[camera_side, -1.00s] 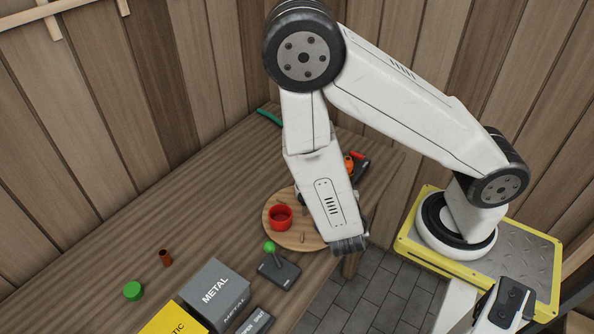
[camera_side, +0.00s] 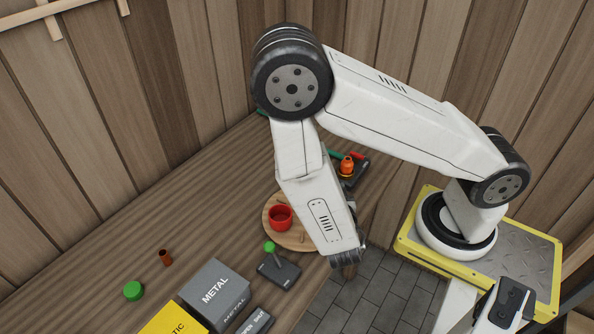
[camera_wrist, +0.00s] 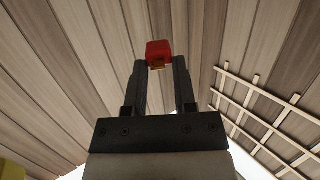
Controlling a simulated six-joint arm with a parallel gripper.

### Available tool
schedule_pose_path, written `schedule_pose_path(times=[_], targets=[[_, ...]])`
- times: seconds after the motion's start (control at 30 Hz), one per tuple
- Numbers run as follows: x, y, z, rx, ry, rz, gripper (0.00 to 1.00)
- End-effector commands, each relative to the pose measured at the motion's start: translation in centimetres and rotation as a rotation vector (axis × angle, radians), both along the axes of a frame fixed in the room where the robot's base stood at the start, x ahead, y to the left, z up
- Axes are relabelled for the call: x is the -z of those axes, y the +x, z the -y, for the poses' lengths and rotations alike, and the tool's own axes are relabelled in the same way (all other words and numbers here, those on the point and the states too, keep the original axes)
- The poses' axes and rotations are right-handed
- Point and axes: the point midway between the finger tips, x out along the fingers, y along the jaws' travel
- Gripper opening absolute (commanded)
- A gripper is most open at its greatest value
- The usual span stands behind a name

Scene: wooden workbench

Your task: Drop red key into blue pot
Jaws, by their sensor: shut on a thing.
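In the wrist view my gripper (camera_wrist: 158,66) is shut on the red key (camera_wrist: 158,48). A red block-shaped part of it, with a small yellowish patch below, shows between the fingertips; the rest is hidden. In the side view my gripper end is low, at the right of the round wooden board, its fingers hidden behind my arm. I see no blue pot in either view. A red pot (camera_side: 280,218) stands on the round board (camera_side: 270,205).
A black base with a green-knobbed lever (camera_side: 278,268) stands in front of the board. A grey METAL box (camera_side: 215,290), a yellow box (camera_side: 172,322), a green disc (camera_side: 133,291) and a brown cylinder (camera_side: 165,258) are at lower left. An orange item (camera_side: 347,166) sits behind the board.

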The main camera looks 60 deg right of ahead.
Motion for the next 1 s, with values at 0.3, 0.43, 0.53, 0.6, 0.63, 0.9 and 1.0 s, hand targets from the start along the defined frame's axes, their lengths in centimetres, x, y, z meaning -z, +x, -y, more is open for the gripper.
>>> schedule_pose_path(times=[0.3,0.43,0.53,0.6,0.63,0.9,1.0], targets=[[2.5,0.0,0.0,0.000,-0.001,-0.001,0.00],[3.1,0.0,0.0,0.000,-0.001,-0.001,0.00],[3.3,0.0,0.0,0.000,0.000,0.000,0.00],[3.4,0.0,0.0,0.000,0.001,0.001,0.00],[3.4,0.0,0.0,0.000,0.001,0.001,0.00],[3.4,0.0,0.0,0.000,0.001,0.001,0.56],[3.3,0.0,0.0,0.000,0.000,0.000,0.75]])
